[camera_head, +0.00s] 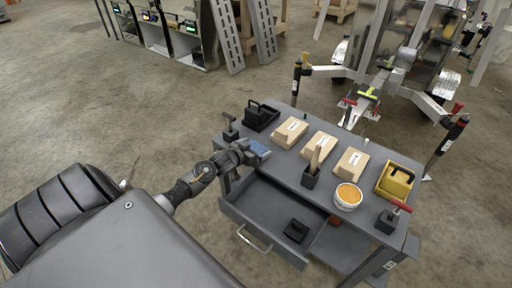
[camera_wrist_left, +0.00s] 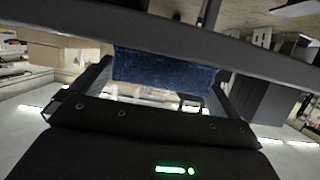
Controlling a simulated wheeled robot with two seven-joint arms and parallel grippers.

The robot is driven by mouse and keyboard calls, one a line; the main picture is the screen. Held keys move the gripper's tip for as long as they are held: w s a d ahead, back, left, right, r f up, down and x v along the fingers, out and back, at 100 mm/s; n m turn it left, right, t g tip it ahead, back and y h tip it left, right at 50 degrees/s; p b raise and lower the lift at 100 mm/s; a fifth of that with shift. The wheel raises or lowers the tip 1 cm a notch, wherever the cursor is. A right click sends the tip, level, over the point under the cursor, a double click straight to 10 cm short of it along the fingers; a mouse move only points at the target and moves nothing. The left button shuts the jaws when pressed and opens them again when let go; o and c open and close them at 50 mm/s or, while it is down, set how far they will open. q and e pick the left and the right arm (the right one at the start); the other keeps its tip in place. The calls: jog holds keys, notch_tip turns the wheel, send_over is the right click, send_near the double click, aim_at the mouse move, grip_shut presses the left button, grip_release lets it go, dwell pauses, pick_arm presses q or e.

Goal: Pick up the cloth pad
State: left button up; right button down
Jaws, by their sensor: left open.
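The cloth pad (camera_head: 260,148) is blue and lies at the left edge of the grey cart top, partly hidden by my left gripper. My left gripper (camera_head: 248,153) is at that edge, right at the pad, with its jaws apart. In the left wrist view the blue pad (camera_wrist_left: 165,70) spans most of the gap between the two fingers. A dark bar crosses above it there. I cannot tell whether the fingers touch the pad. My right gripper is not in view.
The cart top (camera_head: 273,168) holds a black caddy (camera_head: 261,117), several tan boxes (camera_head: 319,146), a black holder (camera_head: 311,176), a white tub (camera_head: 348,196) and a yellow bin (camera_head: 396,180). An open drawer (camera_head: 262,205) juts out below, with a black item (camera_head: 296,230) in it.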

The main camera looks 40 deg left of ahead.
pick_arm(q)
jog(key=x, duration=0.2)
jog(key=shift+w+f, duration=0.1)
jog(key=shift+w, duration=0.15)
jog(key=shift+c, duration=0.8)
jog(key=c, duration=0.6)
jog(key=shift+c, duration=0.2)
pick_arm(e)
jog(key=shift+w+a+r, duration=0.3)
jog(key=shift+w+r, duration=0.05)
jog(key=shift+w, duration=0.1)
